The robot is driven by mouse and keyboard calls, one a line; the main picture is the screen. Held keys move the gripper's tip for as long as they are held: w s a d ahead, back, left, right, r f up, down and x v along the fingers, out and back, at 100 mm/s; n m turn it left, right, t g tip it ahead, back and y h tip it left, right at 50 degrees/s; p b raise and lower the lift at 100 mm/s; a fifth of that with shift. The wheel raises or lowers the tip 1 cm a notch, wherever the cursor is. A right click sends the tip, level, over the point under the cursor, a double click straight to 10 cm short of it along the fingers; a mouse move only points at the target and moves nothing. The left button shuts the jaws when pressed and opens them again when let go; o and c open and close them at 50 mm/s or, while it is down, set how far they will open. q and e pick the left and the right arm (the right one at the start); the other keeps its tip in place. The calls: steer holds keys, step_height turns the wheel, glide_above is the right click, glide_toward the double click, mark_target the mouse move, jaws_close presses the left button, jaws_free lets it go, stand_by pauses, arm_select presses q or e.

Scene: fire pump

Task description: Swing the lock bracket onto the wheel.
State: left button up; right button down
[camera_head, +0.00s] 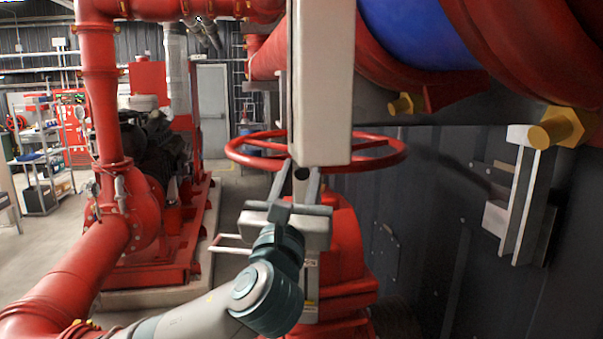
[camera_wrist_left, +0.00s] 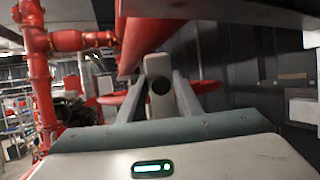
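The lock bracket (camera_head: 321,80) is a long pale grey bar hanging from the top of the head view, its lower end in front of the red wheel (camera_head: 245,150). In the left wrist view a pale rounded piece with a dark hole, apparently the bracket (camera_wrist_left: 157,66), stands between the fingers. My left gripper (camera_head: 301,172) is at the bracket's lower end. Its fingers are apart, and the bracket hides their tips in the head view. In the left wrist view the left gripper (camera_wrist_left: 160,92) has a finger on each side of the piece; contact is unclear. My right gripper is out of view.
A large red and blue pipe (camera_head: 410,30) runs overhead at the right. A dark wall with a pale metal mount (camera_head: 520,200) is at the right. A red pump with pipes (camera_head: 145,210) stands at the left. Open floor (camera_head: 35,255) lies at the far left.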

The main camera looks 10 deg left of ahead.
arm_select(q)
jaws_close()
steer(key=shift+w+r+g, duration=0.3)
steer(key=shift+r+g, duration=0.3)
steer(key=shift+r, duration=0.1)
steer(key=w+r+g, duration=0.2)
steer(key=g, duration=0.1)
steer(key=shift+w, duration=0.15)
steer(key=shift+w+r+n+g+y, duration=0.35)
steer(key=shift+w+g, duration=0.3)
steer(key=shift+g, duration=0.15)
